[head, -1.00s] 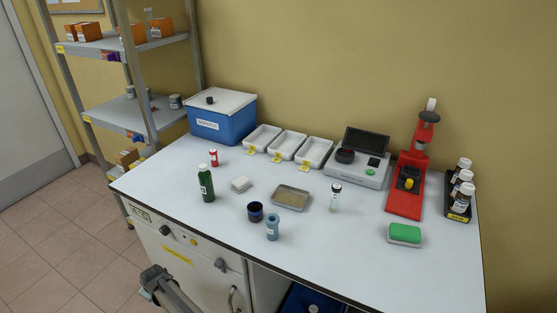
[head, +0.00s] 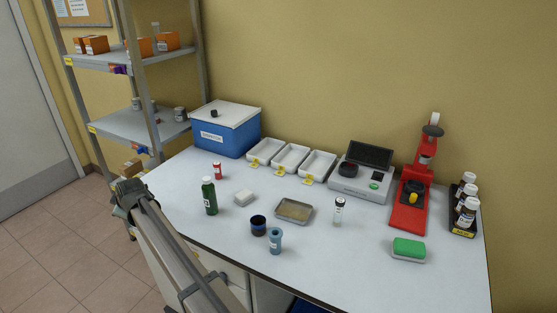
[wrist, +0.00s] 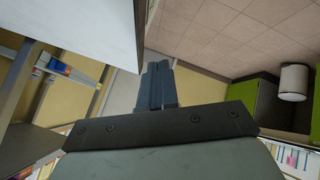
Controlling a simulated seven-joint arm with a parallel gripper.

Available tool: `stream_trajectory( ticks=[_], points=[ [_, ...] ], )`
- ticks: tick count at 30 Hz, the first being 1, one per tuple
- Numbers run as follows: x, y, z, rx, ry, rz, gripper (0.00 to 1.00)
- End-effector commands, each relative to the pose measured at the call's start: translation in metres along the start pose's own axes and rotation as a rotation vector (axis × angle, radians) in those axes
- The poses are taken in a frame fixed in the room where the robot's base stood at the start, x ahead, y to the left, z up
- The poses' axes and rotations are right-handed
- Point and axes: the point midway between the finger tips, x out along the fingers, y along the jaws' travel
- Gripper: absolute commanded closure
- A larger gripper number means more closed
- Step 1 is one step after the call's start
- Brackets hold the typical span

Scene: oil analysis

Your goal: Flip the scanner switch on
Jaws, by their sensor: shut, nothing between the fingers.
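The scanner (head: 352,188) is a grey-white box with a raised dark screen (head: 370,154) at the back right of the bench. A green switch (head: 374,185) is on its front right, and a dark round part sits on its top left. Whether the switch is on or off is too small to tell. My gripper (head: 125,190) is at the bench's left end, far from the scanner. In the wrist view its two dark fingers (wrist: 158,84) are together with nothing between them. The scanner is out of the wrist view.
A red press (head: 410,205) stands right of the scanner, with a rack of brown bottles (head: 463,218) beyond it. White trays (head: 318,164) stand to its left. A small vial (head: 339,212), green sponge (head: 408,248) and metal tray (head: 294,210) are in front. Shelves (head: 130,123) stand at left.

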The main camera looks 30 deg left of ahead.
Motion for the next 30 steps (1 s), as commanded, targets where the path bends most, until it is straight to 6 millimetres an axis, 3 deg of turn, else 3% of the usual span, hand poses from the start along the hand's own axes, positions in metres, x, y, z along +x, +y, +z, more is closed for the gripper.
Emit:
stream_trajectory(
  ticks=[3, 6, 10, 18, 30],
  points=[
    [-0.034, 0.037, -0.017, -0.027, 0.017, 0.027, 1.0],
    [-0.063, 0.069, -0.021, -0.032, 0.018, 0.047, 1.0],
    [-0.106, 0.124, -0.003, 0.017, -0.008, 0.076, 1.0],
    [-0.162, 0.207, 0.088, 0.255, -0.121, 0.11, 1.0],
    [-0.244, 0.29, 0.245, 0.679, -0.297, 0.179, 1.0]
  ],
)
